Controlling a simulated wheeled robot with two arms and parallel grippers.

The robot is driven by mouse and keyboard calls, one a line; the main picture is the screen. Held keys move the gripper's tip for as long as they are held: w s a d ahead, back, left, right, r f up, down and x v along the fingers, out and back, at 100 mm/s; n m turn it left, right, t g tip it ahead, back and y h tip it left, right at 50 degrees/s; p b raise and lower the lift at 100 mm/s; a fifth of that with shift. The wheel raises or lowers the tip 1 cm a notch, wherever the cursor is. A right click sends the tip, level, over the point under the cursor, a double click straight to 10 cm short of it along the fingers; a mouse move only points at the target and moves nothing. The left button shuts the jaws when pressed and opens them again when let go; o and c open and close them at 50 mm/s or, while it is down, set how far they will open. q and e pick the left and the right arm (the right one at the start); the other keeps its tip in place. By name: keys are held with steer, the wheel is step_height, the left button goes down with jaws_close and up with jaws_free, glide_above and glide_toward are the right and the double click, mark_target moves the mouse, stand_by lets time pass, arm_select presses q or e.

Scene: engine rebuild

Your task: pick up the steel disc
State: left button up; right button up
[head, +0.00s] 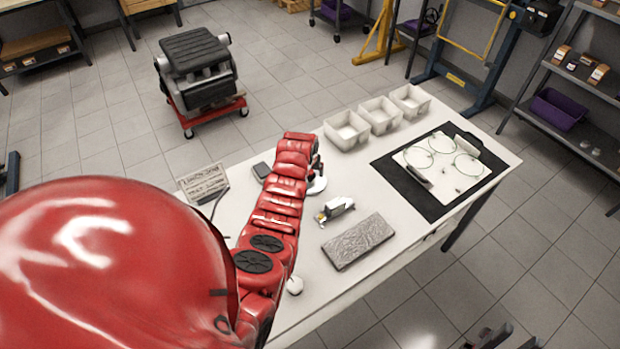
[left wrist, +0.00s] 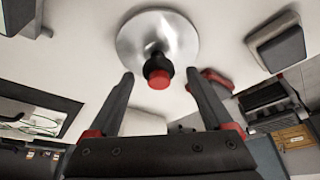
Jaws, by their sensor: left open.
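The steel disc (left wrist: 178,25) is a shiny round plate with a short black stem and red knob at its centre, in the left wrist view. In the head view the disc (head: 317,186) shows only partly, lying on the white table (head: 285,318) beside my red left arm, which hides the rest. My left gripper (left wrist: 160,76) is open and empty; its fingertips are on either side of the red knob, apart from it. In the head view its fingers are mostly hidden behind the arm. Dark tips at the bottom right edge look like my right gripper (head: 508,338).
Near the disc are a small metal part with yellow (head: 336,208), a grey textured block (head: 358,241) and a dark box (head: 262,170). White bins (head: 347,130) stand along the far edge. A black mat (head: 423,207) holds a white panel. A sign (head: 203,183) stands left.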

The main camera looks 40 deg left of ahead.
arm_select(q)
steer(key=shift+w+f, duration=0.1)
steer(key=shift+f, duration=0.15)
jaws_close()
stand_by(0.4)
stand_by(1.0)
